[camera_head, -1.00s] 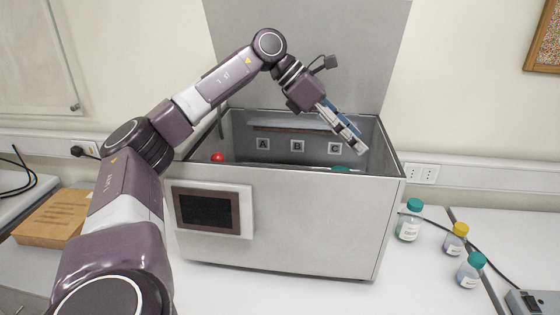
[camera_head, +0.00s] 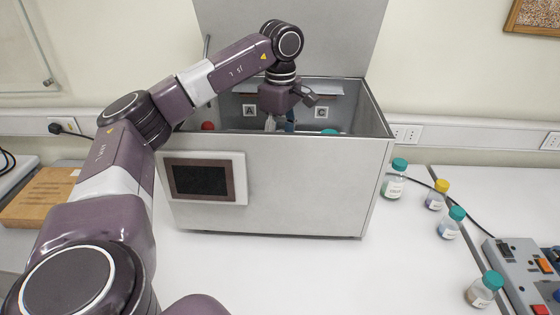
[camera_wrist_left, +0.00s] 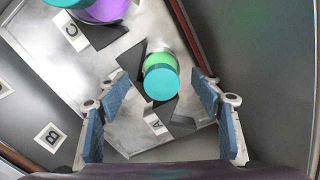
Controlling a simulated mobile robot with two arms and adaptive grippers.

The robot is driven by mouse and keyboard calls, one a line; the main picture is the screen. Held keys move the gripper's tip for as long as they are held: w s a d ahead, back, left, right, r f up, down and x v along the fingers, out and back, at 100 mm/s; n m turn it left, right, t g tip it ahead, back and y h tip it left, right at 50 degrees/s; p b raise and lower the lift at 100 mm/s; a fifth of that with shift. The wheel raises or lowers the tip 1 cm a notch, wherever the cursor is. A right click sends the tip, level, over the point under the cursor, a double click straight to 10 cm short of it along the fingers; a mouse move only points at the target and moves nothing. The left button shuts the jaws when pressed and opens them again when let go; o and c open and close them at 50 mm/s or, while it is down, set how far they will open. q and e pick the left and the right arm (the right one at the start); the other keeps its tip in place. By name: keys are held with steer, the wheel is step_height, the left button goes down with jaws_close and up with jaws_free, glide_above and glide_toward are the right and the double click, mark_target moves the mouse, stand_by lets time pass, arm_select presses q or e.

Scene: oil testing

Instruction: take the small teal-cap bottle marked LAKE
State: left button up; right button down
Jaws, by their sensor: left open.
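In the left wrist view, a teal-cap bottle with green contents (camera_wrist_left: 161,78) stands in the metal box, seen from above between the spread fingers of my left gripper (camera_wrist_left: 160,84). I see no contact with it. A larger teal-cap bottle with purple contents (camera_wrist_left: 102,10) is at the top left of that view. In the head view my left gripper (camera_head: 281,123) reaches down into the box (camera_head: 270,190), its tips partly hidden by the front wall. A teal cap (camera_head: 330,132) shows inside, right of it. No LAKE marking is readable. My right gripper is not in view.
The box's lid is raised. Letter plates A (camera_head: 249,110) and C (camera_head: 321,112) show inside. Right of the box stand teal-cap bottles (camera_head: 396,180), (camera_head: 451,224), (camera_head: 484,291) and a yellow-cap bottle (camera_head: 437,195). A grey device (camera_head: 520,270) is at the right edge.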

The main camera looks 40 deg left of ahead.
arm_select(q)
steer(key=shift+d+f, duration=0.2)
steer(key=shift+f, duration=0.9)
steer(key=c, duration=1.4)
steer(key=shift+r, duration=0.1)
